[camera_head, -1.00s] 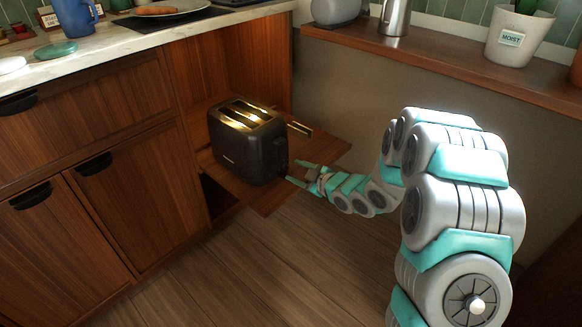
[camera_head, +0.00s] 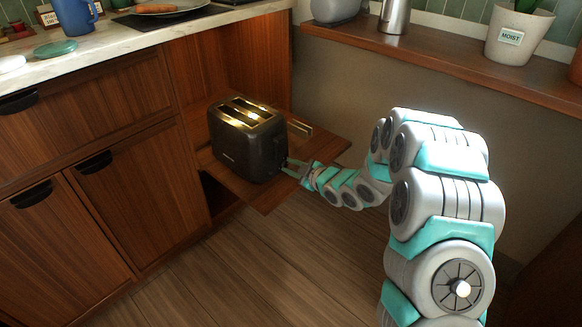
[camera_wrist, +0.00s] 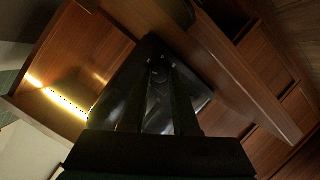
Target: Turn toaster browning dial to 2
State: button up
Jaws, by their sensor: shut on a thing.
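The black toaster (camera_head: 240,150) stands upright on a wooden pull-out shelf (camera_head: 268,198), its two slots facing up. My gripper (camera_head: 288,168) reaches in from the right, with its fingertips at the toaster's right end face. In the wrist view the toaster's dark end face (camera_wrist: 112,98) lies ahead, and the two fingers close in on the small dark browning dial (camera_wrist: 158,74). The gripper is shut on the dial. The dial's marks and its setting are too dark and small to read.
A metal handle bar (camera_head: 300,128) shows behind the toaster's right side. The counter (camera_head: 110,42) with a blue mug (camera_head: 75,15) is at upper left. A wooden ledge (camera_head: 440,55) with a plant pot (camera_head: 513,38) runs along the back right. The floor in front is clear.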

grip_shut()
jog(key=shift+f, duration=0.15)
jog(key=b, duration=0.3)
jog(key=shift+a+f+n, duration=0.1)
jog(key=shift+f+n, duration=0.2)
jog(key=b, duration=0.2)
jog(key=shift+s+n+b, duration=0.1)
jog(key=shift+n+b, duration=0.3)
jog(key=shift+r+n+t+b, duration=0.3)
jog(key=shift+n+t+b, duration=0.15)
jog(key=shift+b, duration=0.65)
jog(key=o, duration=0.7)
grip_release()
